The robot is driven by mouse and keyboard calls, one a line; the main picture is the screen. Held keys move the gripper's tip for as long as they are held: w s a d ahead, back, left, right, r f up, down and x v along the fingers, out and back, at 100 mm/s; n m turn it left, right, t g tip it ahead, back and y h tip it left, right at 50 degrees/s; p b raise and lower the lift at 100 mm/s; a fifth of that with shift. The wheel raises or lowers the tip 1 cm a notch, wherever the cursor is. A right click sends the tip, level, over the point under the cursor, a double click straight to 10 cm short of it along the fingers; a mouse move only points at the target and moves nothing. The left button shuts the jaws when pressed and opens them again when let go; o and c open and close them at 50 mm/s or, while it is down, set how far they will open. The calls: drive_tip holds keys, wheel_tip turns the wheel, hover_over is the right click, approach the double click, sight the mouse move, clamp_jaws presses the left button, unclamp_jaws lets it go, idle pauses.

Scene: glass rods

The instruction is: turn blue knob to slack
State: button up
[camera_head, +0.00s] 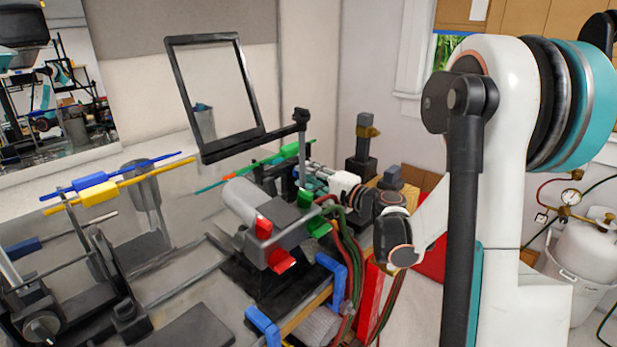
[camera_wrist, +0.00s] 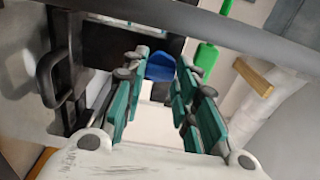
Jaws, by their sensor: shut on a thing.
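The blue knob (camera_wrist: 160,68) shows in the wrist view at the far end of my gripper (camera_wrist: 161,61). My gripper's two teal fingers come in from the left and right, with their tips at the knob's two sides. They are closed on it, with nothing else between them. The fingertips hide the knob's side edges, and I cannot tell its turn angle. In the head view, my arm reaches behind the grey burner (camera_head: 243,200). The fingers (camera_head: 318,172) show only in part there, and the knob is hidden.
The burner has red knobs (camera_head: 281,261) and green knobs (camera_head: 318,227), with hoses below. A black-framed pane (camera_head: 262,133) stands above it. Blue (camera_head: 92,181) and yellow (camera_head: 98,196) sleeved rods are at left. Blue clamps (camera_head: 332,268) line the bench's front edge. A gas tank (camera_head: 580,252) stands right.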

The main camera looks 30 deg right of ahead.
drive_tip(key=o, duration=1)
drive_tip(key=shift+o, duration=0.2)
drive_tip(key=v, duration=1.2)
